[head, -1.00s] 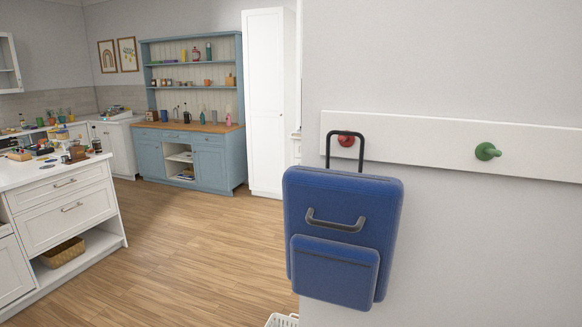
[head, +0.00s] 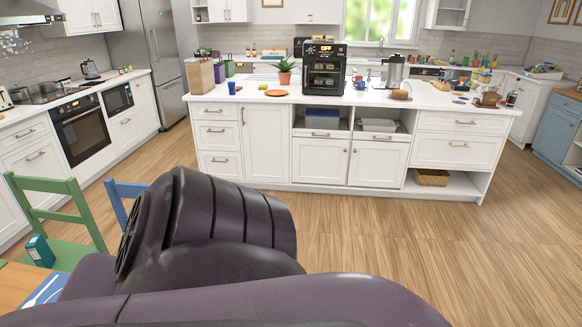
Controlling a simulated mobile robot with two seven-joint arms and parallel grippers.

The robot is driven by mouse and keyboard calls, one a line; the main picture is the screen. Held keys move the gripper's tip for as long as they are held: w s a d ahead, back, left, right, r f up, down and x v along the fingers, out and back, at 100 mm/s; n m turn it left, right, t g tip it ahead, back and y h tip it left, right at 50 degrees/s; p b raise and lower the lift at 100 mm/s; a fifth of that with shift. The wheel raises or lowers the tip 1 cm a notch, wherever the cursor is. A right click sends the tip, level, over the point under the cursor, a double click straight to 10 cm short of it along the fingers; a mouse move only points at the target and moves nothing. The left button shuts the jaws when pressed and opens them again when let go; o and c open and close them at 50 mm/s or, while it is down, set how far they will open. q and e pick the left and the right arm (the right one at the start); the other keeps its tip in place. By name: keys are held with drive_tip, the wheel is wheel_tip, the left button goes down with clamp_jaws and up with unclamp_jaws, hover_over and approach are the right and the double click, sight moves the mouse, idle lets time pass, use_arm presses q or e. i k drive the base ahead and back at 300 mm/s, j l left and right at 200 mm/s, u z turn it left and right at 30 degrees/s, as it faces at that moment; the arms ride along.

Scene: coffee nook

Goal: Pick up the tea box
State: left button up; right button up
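A large dark purple link of my own arm fills the lower middle of the view. Neither of my grippers shows. The arm hides part of the floor and part of a blue chair (head: 128,193).
A wooden table corner (head: 18,283) with a blue item lies at the lower left. A white island (head: 265,150) stands ahead, with a black oven-like appliance (head: 323,66), a potted plant (head: 285,72) and bags on top. Open wooden floor (head: 400,240) lies to the right.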

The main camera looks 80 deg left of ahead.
sight(38, 249)
drive_tip(key=u, duration=0.45)
drive_tip(key=l+u, duration=0.15)
drive_tip(key=u, duration=0.3)
drive_tip(key=l+u, duration=0.1)
drive_tip(key=u, duration=0.35)
drive_tip(key=l+u, duration=0.1)
drive_tip(key=u, duration=0.8)
drive_tip(key=l+u, duration=0.15)
drive_tip(key=u, duration=0.3)
drive_tip(key=i+j+u, duration=0.1)
drive_tip(key=u, duration=1.2)
drive_tip(key=i+u, duration=0.35)
drive_tip(key=l+u, duration=0.2)
drive_tip(key=l, duration=0.25)
drive_tip(key=k+l+u, duration=0.15)
drive_tip(key=l, duration=0.25)
drive_tip(key=l+u, duration=0.2)
drive_tip(key=l, duration=0.2)
drive_tip(key=l+u, duration=0.25)
drive_tip(key=l, duration=0.6)
drive_tip(key=l+u, duration=0.3)
drive_tip(key=l, duration=0.55)
